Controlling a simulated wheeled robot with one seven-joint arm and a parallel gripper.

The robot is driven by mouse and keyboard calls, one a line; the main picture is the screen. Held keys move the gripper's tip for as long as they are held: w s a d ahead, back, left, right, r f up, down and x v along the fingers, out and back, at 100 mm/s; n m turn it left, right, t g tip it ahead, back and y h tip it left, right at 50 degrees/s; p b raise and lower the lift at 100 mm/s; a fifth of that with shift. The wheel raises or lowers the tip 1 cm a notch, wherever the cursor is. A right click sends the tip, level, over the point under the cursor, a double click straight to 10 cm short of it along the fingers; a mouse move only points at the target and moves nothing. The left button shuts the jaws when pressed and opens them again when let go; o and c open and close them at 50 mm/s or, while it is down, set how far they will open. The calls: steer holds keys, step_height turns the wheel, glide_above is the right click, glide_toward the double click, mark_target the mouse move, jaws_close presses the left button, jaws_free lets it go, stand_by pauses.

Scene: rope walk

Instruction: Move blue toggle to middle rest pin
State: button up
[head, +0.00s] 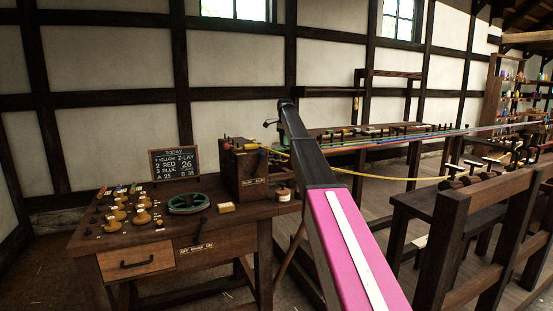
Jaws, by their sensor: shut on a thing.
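My arm's pink and black links rise through the middle of the head view and cover what lies behind them. My gripper cannot be made out; it is hidden behind the arm. A dark wooden headstock box (243,172) stands on the right end of the workbench. Small red, yellow and blue ends show near its top. A small blue piece (263,152) shows at its right side; I cannot tell whether this is the blue toggle. Coloured strands (400,138) run from behind my arm to the right. I cannot pick out the middle rest pin.
A yellow rope (390,178) sags to the right. Dark wooden trestles (480,235) stand at the right. Shelves with coloured spools stand far right.

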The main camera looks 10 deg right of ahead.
steer(key=shift+s+d+f, duration=0.1)
steer(key=shift+s+f, duration=0.6)
steer(key=shift+f, duration=0.35)
steer(key=shift+f, duration=0.4)
stand_by(0.3)
steer(key=shift+f, duration=1.4)
steer(key=o, duration=0.9)
steer(key=shift+r, duration=0.1)
step_height(320, 180, up, 8)
stand_by(0.6)
